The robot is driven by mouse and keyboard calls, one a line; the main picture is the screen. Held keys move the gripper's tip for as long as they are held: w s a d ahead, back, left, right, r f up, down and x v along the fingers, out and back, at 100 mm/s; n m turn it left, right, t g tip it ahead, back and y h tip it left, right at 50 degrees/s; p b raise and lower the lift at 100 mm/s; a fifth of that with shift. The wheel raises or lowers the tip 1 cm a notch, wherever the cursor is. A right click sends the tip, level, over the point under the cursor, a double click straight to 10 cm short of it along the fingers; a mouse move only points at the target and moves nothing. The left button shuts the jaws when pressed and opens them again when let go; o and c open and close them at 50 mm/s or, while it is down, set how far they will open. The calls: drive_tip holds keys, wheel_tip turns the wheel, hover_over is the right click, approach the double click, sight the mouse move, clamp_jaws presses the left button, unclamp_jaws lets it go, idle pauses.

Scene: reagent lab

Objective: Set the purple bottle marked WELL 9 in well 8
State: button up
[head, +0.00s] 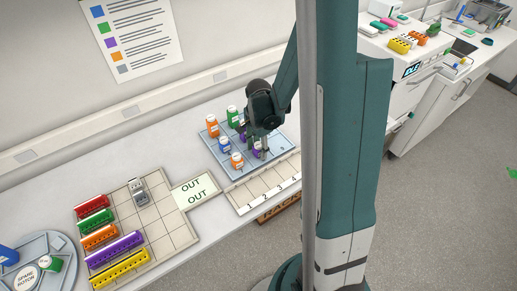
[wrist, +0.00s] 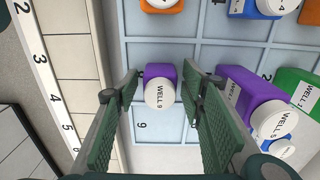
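The purple bottle marked WELL 9 (wrist: 162,78) is between the fingers of my gripper (wrist: 163,84) in the wrist view, its white cap facing the camera. A narrow gap shows on each side, so the gripper looks open around it. In the head view my gripper (head: 262,150) is low over the front of the blue well tray (head: 272,135), and the bottle is partly hidden there. An empty well with a printed 9 or 6 (wrist: 142,125) lies just below the bottle in the wrist view. I cannot read a well marked 8.
A purple bottle marked WELL 5 (wrist: 255,100) and a green bottle (wrist: 297,92) stand close to the right finger. A numbered beige strip (head: 262,188) runs along the tray's front. An OUT card (head: 195,190) lies left.

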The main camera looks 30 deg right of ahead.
sight(257, 146)
drive_tip(key=shift+r, duration=0.15)
drive_tip(key=shift+r+p, duration=0.35)
drive_tip(key=shift+r, duration=5.65)
drive_tip(key=s+a+r+n+t, duration=0.3)
drive_tip(key=s+a+r+n, duration=0.4)
drive_tip(key=a+r+n, duration=0.2)
drive_tip(key=s+a+r+n+t, duration=0.4)
drive_tip(key=s+a+r+n, duration=0.2)
drive_tip(key=a+r+n, duration=0.3)
drive_tip(key=shift+s+a, duration=0.35)
drive_tip(key=shift+a, duration=0.15)
